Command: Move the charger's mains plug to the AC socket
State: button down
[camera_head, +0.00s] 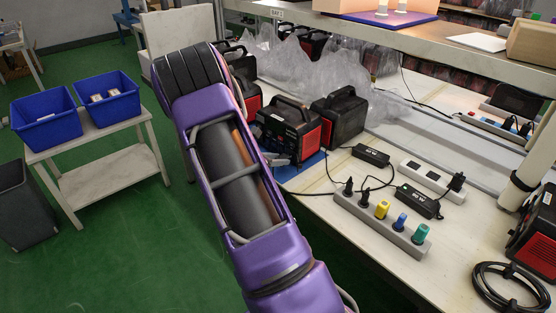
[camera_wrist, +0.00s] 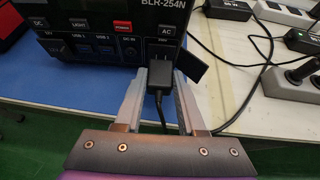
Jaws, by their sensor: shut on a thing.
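The power station (camera_head: 290,130), black and red with a top handle, stands on a blue mat at the bench's edge. Its front panel (camera_wrist: 105,45) with DC, USB and AC labels fills the top left of the wrist view. My gripper (camera_wrist: 161,74) is shut on the charger's black mains plug (camera_wrist: 160,82), its cable hanging down between the fingers. The plug faces the panel just below the AC label (camera_wrist: 166,30), where the AC socket area is; I cannot tell whether its pins are in the socket. A dark flap (camera_wrist: 192,69) stands open right of the plug.
A grey power strip (camera_head: 383,222) with several plugs lies to the right; it also shows in the wrist view (camera_wrist: 290,84). Black charger bricks (camera_head: 418,201) and loose cables lie around it. Another power station (camera_head: 342,116) stands close behind.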

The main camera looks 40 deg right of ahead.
jog(key=shift+d, duration=0.25)
jog(key=shift+d, duration=0.4)
jog(key=shift+w+d, duration=0.1)
jog(key=shift+d, duration=0.05)
dwell(0.8)
jog(key=shift+c, duration=2.1)
grip_release()
jog(key=p+v, duration=0.1)
jog(key=v, duration=1.6)
jog(key=shift+a+p, duration=0.2)
jog(key=shift+p, duration=0.2)
